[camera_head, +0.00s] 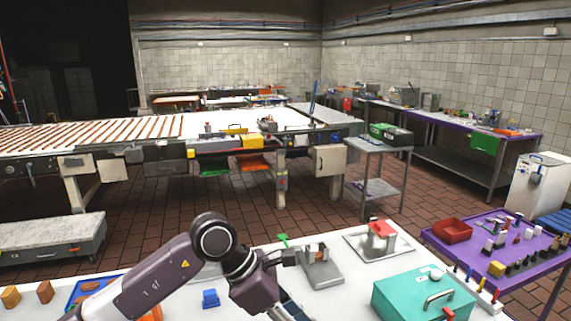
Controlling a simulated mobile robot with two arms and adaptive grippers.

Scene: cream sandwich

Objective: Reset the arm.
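My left arm (150,290) comes in from the lower left over the white table (255,245). Its dark joint (213,237) is bent at the middle of the view. A small dark part at its end, seemingly my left gripper (287,258), points right, beside a grey metal device (319,265). The fingers are too small and dark to tell open from shut, and I cannot make out anything held. My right gripper is not in view.
A teal toaster-like box (415,298) stands at the table's front right, with a metal tray (362,246) behind it. A blue block (210,298) and brown pieces (45,291) lie left. A purple table (470,236) stands right. The brick floor (320,215) is open behind.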

